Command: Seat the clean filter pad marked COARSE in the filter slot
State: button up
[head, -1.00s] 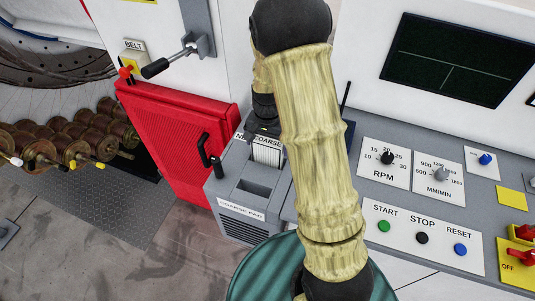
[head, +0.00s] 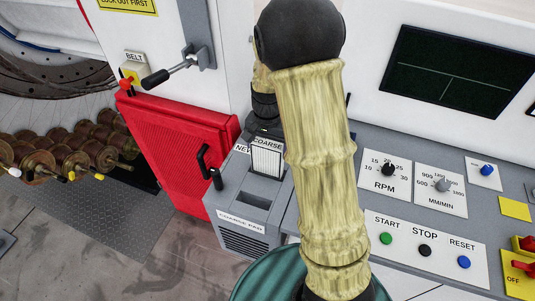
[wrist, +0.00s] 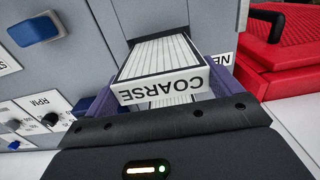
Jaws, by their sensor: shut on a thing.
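The pale, ribbed filter pad marked COARSE (head: 267,158) is upright in my gripper, at the NEW holder in the head view. In the wrist view the pad (wrist: 160,58) shows its label upside down between the fingers. My gripper (wrist: 163,90) is shut on it; in the head view my arm partly hides the gripper. I cannot tell whether the pad's lower end is clear of the holder. The grey box with the COARSE PAD label (head: 240,222) has a dark, empty-looking rectangular slot (head: 253,200) on top, just in front of the pad.
A red cabinet (head: 180,150) with a black handle stands left of the slot box. The control panel (head: 425,225) with knobs and buttons lies to the right. Rusty spools (head: 75,155) stand at far left.

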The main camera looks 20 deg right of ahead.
notch_tip(320, 180, up, 6)
jog(key=shift+r+b, duration=0.1)
jog(key=shift+b, duration=0.3)
jog(key=shift+d, duration=0.1)
